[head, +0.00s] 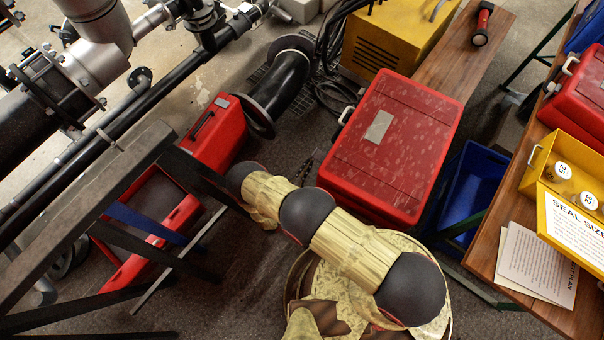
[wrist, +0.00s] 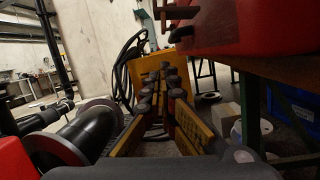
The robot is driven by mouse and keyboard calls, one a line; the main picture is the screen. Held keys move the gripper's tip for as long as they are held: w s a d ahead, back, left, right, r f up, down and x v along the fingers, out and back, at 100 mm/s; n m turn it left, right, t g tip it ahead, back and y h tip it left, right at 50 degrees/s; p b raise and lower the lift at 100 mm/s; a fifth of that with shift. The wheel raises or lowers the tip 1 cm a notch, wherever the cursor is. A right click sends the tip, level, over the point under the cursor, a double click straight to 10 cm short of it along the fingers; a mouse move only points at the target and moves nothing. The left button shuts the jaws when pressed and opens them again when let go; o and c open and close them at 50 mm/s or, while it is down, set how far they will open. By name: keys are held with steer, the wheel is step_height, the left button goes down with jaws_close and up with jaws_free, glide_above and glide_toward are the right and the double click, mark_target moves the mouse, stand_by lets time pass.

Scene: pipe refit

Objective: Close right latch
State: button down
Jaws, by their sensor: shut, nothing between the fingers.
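A large red case (head: 391,145) with a scratched lid and a pale label stands in the middle of the head view, its lid down. A pale handle (head: 346,114) shows on its left side. My gripper (head: 304,170) is small and dark beside the case's left side, near its lower corner, apart from it. In the wrist view, my gripper's fingers (wrist: 163,78) come together with nothing between them. The red case (wrist: 245,25) fills the upper right there, with a brownish latch-like fitting (wrist: 176,12) on its face, above the fingers. I cannot tell whether the right latch is open or shut.
An open red toolbox (head: 215,140) lies left of my arm. A black pipe elbow (head: 280,85) and a yellow unit (head: 402,38) stand behind. A blue bin (head: 470,195) is right of the case. A wooden bench (head: 500,265) with papers is at the right.

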mark_target(319, 156)
steer(key=shift+s+d+r, duration=0.15)
steer(key=shift+r, duration=1.3)
steer(key=shift+r+m+g, duration=0.2)
steer(key=shift+m+g, duration=0.1)
steer(key=shift+m, duration=0.6)
